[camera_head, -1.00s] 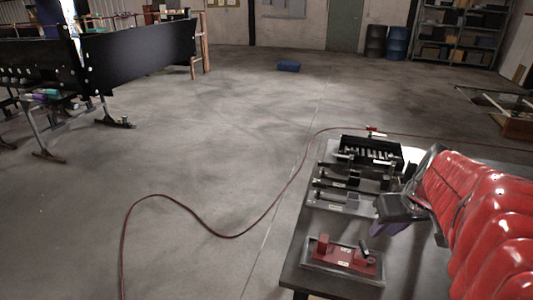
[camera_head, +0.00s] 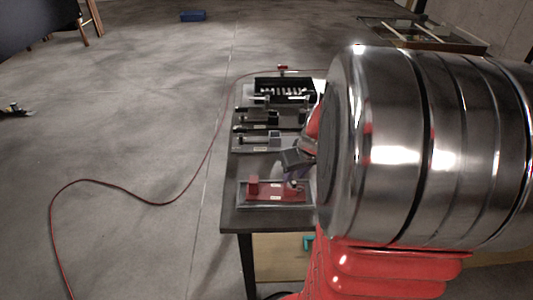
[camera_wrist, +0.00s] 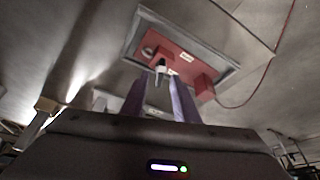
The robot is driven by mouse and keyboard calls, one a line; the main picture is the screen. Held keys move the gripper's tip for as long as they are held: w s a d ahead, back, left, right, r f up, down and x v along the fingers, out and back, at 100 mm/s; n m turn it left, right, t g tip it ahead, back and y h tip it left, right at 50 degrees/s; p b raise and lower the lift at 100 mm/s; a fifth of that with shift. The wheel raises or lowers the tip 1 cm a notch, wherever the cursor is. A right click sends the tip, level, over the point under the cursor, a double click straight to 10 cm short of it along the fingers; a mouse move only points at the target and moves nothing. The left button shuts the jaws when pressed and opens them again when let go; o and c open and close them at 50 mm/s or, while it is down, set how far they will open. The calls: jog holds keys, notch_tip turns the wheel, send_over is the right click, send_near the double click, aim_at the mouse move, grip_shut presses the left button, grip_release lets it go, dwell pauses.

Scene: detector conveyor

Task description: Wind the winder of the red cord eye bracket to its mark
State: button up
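The red cord eye bracket (camera_head: 270,191) sits on a grey plate near the front of the table. A red block stands at its left end in the head view. In the wrist view the bracket (camera_wrist: 181,55) is at upper middle, with its winder (camera_wrist: 160,69), a small dark handle with a pale end, between and just beyond my fingertips. My gripper (camera_wrist: 158,88) has two purple fingers, apart and open, with nothing clearly held. In the head view my gripper (camera_head: 294,172) is over the bracket's right end and partly hides the winder. I cannot make out the mark.
Behind the bracket on the table (camera_head: 233,217) stand a grey fixture (camera_head: 257,142) and a black tray (camera_head: 285,88) of small parts. My arm covers the right side. A red cord (camera_head: 150,203) runs over the floor to the table's far end.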

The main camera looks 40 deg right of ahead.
aim_at(291, 182)
jog(key=shift+x, duration=1.15)
grip_shut()
jog(key=shift+d, duration=0.2)
jog(key=shift+a, duration=0.2)
